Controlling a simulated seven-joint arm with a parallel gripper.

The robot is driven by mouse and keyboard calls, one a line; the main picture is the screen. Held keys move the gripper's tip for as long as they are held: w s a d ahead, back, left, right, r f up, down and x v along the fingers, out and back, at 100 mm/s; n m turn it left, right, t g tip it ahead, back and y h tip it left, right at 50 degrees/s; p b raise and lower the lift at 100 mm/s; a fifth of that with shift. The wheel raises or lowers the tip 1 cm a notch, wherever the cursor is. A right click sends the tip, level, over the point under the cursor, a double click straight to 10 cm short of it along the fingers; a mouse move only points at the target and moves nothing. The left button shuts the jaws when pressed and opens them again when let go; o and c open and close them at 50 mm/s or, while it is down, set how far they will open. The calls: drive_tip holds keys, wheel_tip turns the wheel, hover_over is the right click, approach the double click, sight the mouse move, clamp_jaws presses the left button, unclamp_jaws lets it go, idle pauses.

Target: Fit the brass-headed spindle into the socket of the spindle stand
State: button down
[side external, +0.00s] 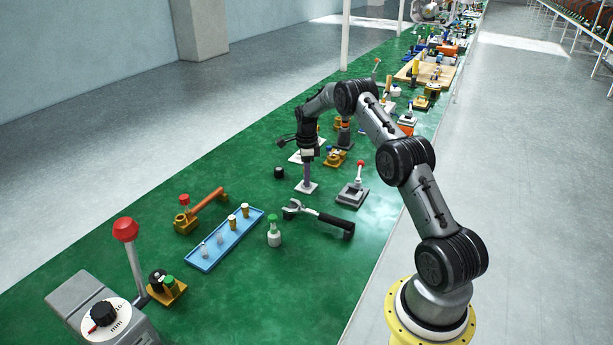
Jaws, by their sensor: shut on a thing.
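My gripper (307,152) points straight down over a purple-grey post (307,174) on a white square base (307,187), which looks like the spindle stand. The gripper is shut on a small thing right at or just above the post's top. The fingers hide most of this thing, and no brass head shows, so I cannot tell if it is the spindle. Whether it touches the post or sits in a socket is too small to tell.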

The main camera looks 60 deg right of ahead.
drive_tip(key=shift+r, duration=0.1)
drive_tip(key=shift+r, duration=0.55)
drive_tip(key=shift+d, duration=0.1)
idle(0.5)
drive_tip(key=shift+f, duration=0.7)
idle(0.8)
drive_tip(key=shift+r, duration=0.15)
drive_tip(key=shift+r, duration=0.55)
drive_tip(key=shift+w, duration=0.1)
idle(0.4)
